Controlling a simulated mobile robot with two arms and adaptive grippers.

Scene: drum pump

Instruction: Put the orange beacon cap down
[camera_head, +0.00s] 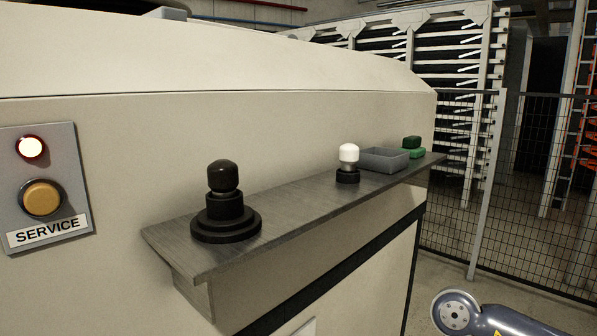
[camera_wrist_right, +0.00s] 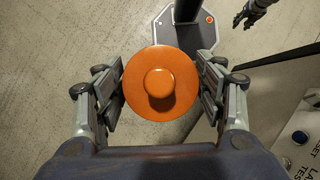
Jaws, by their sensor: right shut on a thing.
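The orange beacon cap (camera_wrist_right: 180,68) is a round disc with a raised knob in its middle. In the right wrist view my right gripper (camera_wrist_right: 162,90) is shut on it, a finger at each side of its rim. The cap is held above the pale floor; it is not seen in the head view. A gripper that looks like my left one (camera_wrist_right: 256,12) shows small at the top right of the right wrist view, apart from the cap; its jaw state is unclear.
In the head view a grey shelf (camera_head: 290,217) on the cream machine carries a black knobbed piece (camera_head: 224,209), a white-topped knob (camera_head: 348,154), a grey tray (camera_head: 383,160) and green blocks (camera_head: 412,147). Bare shelf lies between the two knobs. A SERVICE panel (camera_head: 60,150) is at left.

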